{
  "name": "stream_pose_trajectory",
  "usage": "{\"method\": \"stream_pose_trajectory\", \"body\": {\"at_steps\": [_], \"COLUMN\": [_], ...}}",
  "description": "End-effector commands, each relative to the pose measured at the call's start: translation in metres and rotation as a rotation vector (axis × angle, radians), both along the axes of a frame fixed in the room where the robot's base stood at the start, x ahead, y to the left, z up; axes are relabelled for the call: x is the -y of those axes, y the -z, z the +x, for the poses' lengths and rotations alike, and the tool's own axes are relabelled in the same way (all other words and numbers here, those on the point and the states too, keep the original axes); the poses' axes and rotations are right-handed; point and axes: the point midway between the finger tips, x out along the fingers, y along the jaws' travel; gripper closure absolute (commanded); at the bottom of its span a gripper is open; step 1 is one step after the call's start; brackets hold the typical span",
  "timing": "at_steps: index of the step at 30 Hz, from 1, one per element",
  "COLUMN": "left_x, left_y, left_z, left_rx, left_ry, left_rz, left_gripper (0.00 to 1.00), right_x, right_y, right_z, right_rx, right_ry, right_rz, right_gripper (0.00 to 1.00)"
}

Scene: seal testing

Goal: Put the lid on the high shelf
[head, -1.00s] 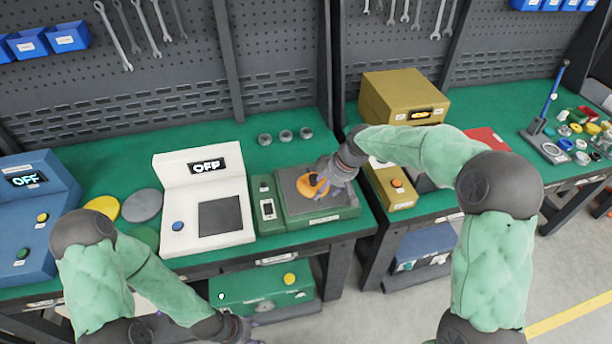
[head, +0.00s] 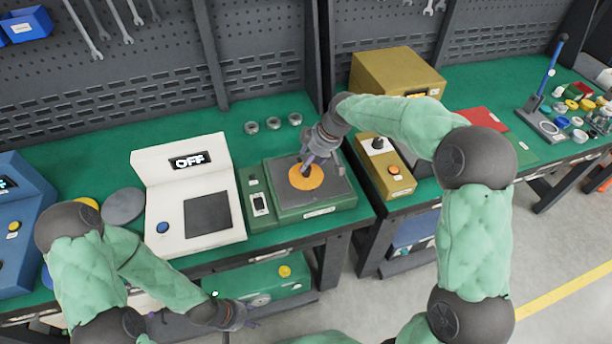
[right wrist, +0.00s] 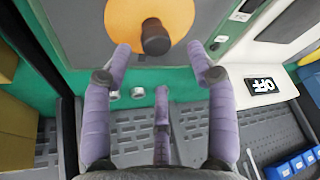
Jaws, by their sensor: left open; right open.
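The lid (head: 306,178) is a flat orange disc with a dark knob. It lies on the grey top of the green device (head: 318,207) on the table. My right gripper (head: 309,157) is beside the lid's knob and partly hides it. In the right wrist view the lid (right wrist: 176,15) is just beyond the spread purple fingers of my right gripper (right wrist: 160,58), with the brown knob in front of the gap between them. That gripper is open and holds nothing. My left gripper (head: 245,316) is open, low in front of the table. I cannot identify the high shelf.
A white device (head: 190,215) reading OFF stands left of the green one. Three small metal rings (head: 273,123) lie behind. A yellow device (head: 386,165) stands to the right. Another green device (head: 262,283) is under the table. A pegboard with wrenches (head: 120,20) rises behind.

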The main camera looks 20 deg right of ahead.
Motion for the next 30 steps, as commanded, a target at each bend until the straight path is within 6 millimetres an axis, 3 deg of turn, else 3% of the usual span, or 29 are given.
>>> {"method": "stream_pose_trajectory", "body": {"at_steps": [7, 16, 22, 30], "left_x": [0.0, 0.0, 0.0, 0.0], "left_y": [0.018, 0.018, 0.018, 0.018], "left_z": [0.0, 0.0, 0.0, 0.0], "left_rx": [0.0, 0.0, 0.0, 0.0], "left_ry": [0.0, 0.0, 0.0, 0.0], "left_rz": [0.0, 0.0, 0.0, 0.0], "left_gripper": [0.47, 0.47, 0.47, 0.47], "right_x": [-0.005, -0.007, -0.007, -0.007], "right_y": [0.038, 0.041, 0.042, 0.04], "right_z": [0.005, 0.008, 0.007, 0.008], "right_rx": [-0.004, -0.002, -0.002, 0.001], "right_ry": [-0.001, 0.001, 0.0, 0.0], "right_rz": [0.0, 0.0, 0.001, 0.001], "right_gripper": [0.42, 0.42, 0.99, 1.0]}}
